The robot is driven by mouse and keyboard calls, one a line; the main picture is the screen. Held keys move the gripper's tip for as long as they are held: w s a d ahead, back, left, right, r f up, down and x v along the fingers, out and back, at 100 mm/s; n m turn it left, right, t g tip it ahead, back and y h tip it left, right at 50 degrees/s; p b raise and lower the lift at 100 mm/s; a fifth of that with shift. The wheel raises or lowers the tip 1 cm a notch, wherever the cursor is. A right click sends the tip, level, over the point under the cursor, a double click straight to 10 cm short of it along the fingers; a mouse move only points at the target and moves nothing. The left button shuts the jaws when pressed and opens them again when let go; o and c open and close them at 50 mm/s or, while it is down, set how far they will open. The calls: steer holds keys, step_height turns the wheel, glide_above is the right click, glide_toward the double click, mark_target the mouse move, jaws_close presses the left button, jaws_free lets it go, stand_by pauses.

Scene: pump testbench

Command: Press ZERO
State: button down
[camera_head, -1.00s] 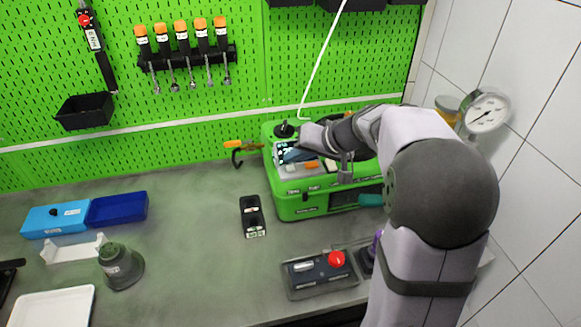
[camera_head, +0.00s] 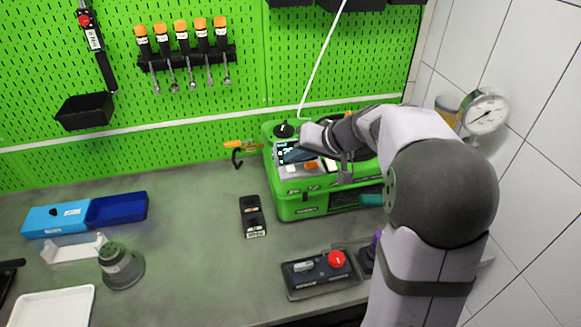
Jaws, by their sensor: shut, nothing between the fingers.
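The green pump tester (camera_head: 300,198) stands at the back right of the bench, against the pegboard. Its sloped top panel has a small dark lit display (camera_head: 290,152) and several buttons, among them an orange one (camera_head: 311,166). I cannot read which button is ZERO at this size. My gripper (camera_head: 338,176) is shut and empty, pointing down at the panel to the right of the orange button. Its fingertips are at or just above the panel; I cannot tell whether they touch it. My wrist hides the right part of the panel.
A control box with a red button (camera_head: 336,258) sits at the bench front. A small black holder (camera_head: 252,216) stands left of the tester. A pressure gauge (camera_head: 485,112) is on the right. Blue trays (camera_head: 118,208) lie at the left.

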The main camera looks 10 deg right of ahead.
mark_target(294, 170)
steer(key=shift+f+b, duration=0.9)
steer(key=shift+b, duration=0.45)
stand_by(0.8)
steer(key=shift+r, duration=0.1)
stand_by(0.3)
steer(key=shift+r+p, duration=0.45)
steer(key=shift+r, duration=0.35)
steer(key=shift+r+p, duration=1.6)
steer(key=shift+r, duration=0.9)
